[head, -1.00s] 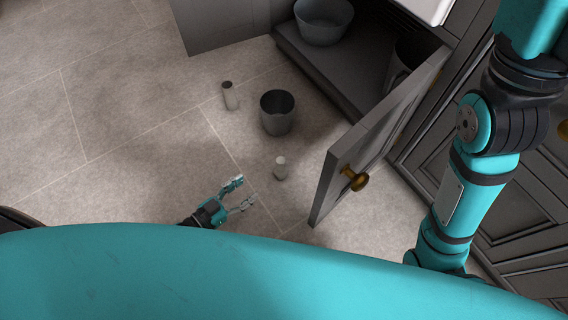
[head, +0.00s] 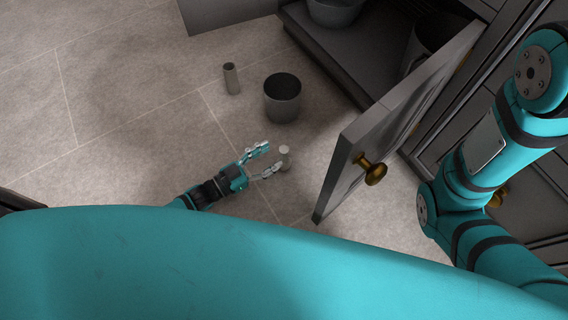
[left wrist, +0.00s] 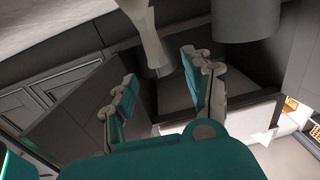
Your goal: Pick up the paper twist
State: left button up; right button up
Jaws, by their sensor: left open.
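A small pale grey upright piece, which I take to be the paper twist (head: 285,155), stands on the tiled floor in the head view. My left gripper (head: 263,160) is open, its fingertips close beside this piece. In the left wrist view, the pale piece (left wrist: 149,35) shows just beyond and between the spread fingers (left wrist: 165,85). I cannot tell whether a finger touches it. My right gripper is not in view; only my right arm shows.
A dark grey bucket (head: 282,100) stands behind the piece, and a thin grey tube (head: 231,79) stands to its left. An open cabinet door (head: 345,180) with a brass knob (head: 372,170) is close on the right. Bare floor (head: 130,110) lies to the left.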

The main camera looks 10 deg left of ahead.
aim_at(284, 149)
pick_arm(q)
jog(key=b+x, duration=0.2)
jog(key=x, duration=0.1)
jog(key=b+x, duration=0.2)
jog(key=shift+s+d+f, duration=0.1)
jog(key=shift+f, duration=0.25)
jog(key=shift+d+r, duration=0.1)
jog(key=shift+d, duration=0.05)
grip_shut()
